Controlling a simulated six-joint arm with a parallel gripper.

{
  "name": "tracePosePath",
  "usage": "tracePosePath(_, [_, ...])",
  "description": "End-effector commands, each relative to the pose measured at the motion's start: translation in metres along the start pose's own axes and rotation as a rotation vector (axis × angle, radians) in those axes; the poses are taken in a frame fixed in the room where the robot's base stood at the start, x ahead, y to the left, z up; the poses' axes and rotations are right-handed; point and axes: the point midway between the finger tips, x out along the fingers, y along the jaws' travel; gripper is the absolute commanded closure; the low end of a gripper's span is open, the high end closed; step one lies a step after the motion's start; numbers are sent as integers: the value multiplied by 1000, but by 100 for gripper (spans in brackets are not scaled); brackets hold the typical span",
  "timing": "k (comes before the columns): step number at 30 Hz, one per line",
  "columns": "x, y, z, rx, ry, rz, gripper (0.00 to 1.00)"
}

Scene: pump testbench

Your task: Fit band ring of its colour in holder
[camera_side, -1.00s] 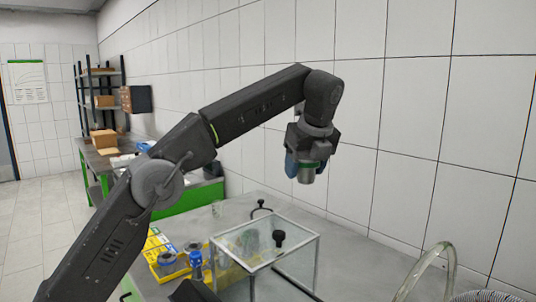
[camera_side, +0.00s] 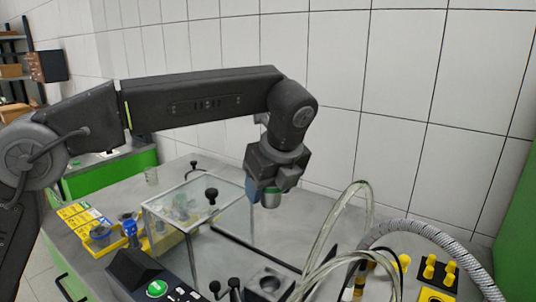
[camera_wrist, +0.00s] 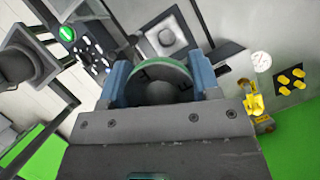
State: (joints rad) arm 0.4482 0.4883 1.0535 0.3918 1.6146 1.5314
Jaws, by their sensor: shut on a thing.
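My gripper (camera_side: 268,190) is shut on a metal ring with a green band (camera_side: 271,199). It holds the ring in the air, above the bench and to the right of the clear box. In the wrist view the green-banded ring (camera_wrist: 160,70) sits between the two blue jaws of my gripper (camera_wrist: 163,86), with dark marks inside it. A square grey block with a round seat (camera_wrist: 165,36), which looks like the holder, lies beyond the ring. The block shows at the bottom of the side view (camera_side: 268,284), below and apart from the ring.
A clear box with a black knob (camera_side: 180,232) stands left of my gripper. A yellow tray (camera_side: 78,215) with blue-topped parts is farther left. A control box with a green button (camera_side: 140,272) is in front. Clear hoses (camera_side: 335,225) and yellow knobs (camera_side: 430,268) are at right.

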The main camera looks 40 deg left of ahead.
Motion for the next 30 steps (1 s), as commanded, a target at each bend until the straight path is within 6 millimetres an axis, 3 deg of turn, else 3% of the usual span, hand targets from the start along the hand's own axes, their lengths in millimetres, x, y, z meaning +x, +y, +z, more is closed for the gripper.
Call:
tracePosePath(1, [20, 2, -8, 4, 0, 9, 72])
tracePosePath(6, [84, 2, -35, 2, 0, 8, 72])
tracePosePath(12, [128, 1, -53, 0, 1, 2, 72])
tracePosePath(30, [169, 0, -70, 1, 0, 1, 72])
